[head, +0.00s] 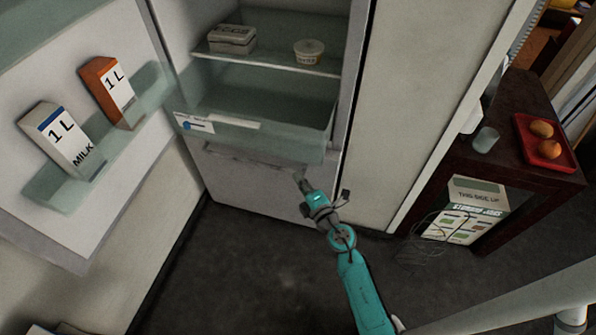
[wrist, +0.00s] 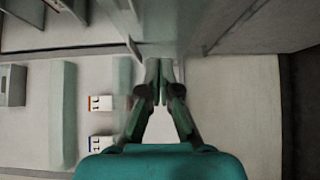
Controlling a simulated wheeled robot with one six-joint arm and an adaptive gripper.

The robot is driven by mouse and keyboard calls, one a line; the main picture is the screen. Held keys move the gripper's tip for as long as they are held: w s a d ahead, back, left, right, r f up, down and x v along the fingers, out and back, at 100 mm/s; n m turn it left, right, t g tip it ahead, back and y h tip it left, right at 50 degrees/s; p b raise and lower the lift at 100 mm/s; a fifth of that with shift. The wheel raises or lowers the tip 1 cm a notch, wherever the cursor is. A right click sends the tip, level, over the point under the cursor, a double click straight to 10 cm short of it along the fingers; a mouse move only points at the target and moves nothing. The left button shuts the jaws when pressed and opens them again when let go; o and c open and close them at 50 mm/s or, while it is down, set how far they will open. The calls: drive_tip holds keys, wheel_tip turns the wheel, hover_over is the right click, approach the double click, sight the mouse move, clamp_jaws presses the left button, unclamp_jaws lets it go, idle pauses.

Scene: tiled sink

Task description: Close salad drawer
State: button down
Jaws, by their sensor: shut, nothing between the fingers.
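The salad drawer (head: 285,142) is a translucent greenish bin low in the open fridge compartment. Its front appears to stand out past the white panel below, and I see no contents in it. A label with a blue mark (head: 193,123) is at its left front. My gripper (head: 299,176) is just below and in front of the drawer's right part in the head view; I cannot tell whether it touches. In the wrist view my gripper (wrist: 160,84) has its fingers shut together and empty, with a blurred pale greenish surface just ahead of the tips.
The open fridge door (head: 115,190) stands at the left with a blue-white milk carton (head: 60,138) and an orange carton (head: 108,92) on its shelf. A shelf above the drawer holds a box (head: 232,39) and a tub (head: 309,51). A dark table (head: 505,160) is at right. The floor (head: 260,270) is clear.

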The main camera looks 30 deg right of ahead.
approach(285, 144)
drive_tip(key=w+a, duration=0.3)
drive_tip(key=shift+w+d+r, duration=0.15)
drive_tip(key=shift+w+d, duration=1)
drive_tip(key=shift+d, duration=0.1)
drive_tip(key=shift+w+d, duration=0.4)
drive_tip(key=shift+d, duration=0.05)
drive_tip(key=w+d, duration=0.8)
drive_tip(key=d, duration=0.1)
drive_tip(key=shift+w+d, duration=0.15)
drive_tip(key=shift+w, duration=0.15)
